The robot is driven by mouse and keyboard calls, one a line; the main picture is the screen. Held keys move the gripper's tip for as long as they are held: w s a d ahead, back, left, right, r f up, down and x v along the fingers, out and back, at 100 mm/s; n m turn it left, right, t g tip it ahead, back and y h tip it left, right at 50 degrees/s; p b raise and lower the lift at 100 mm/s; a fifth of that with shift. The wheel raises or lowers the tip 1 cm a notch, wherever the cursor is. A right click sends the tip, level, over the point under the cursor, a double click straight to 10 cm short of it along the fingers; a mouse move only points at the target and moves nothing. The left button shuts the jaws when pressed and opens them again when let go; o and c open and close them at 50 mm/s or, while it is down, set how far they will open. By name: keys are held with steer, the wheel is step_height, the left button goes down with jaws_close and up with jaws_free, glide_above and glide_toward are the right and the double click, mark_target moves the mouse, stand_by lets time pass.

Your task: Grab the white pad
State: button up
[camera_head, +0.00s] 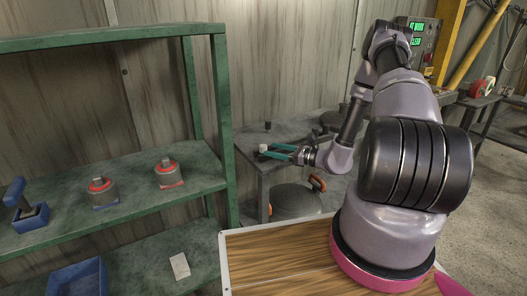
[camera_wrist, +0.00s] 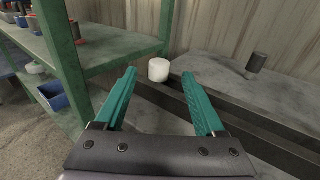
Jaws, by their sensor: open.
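The white pad (camera_wrist: 158,70) is a small white cylinder standing upright on the grey table (camera_wrist: 235,100), close to the green shelf post in the wrist view. My gripper (camera_wrist: 158,88) has two teal fingers spread wide apart and empty. The pad shows beyond and between the fingertips in the wrist view, and no contact is visible. In the head view my gripper (camera_head: 271,151) reaches left over the table.
A dark cylinder (camera_wrist: 256,62) stands on the table to the right of the pad; it also shows in the head view (camera_head: 267,126). A green shelf (camera_head: 120,210) with red-topped weights stands left. A round grey lidded object (camera_head: 295,200) sits under the table.

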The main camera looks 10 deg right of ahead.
mark_target(263, 146)
steer(key=shift+x, duration=2.55)
steer(key=shift+f, duration=0.15)
jaws_close()
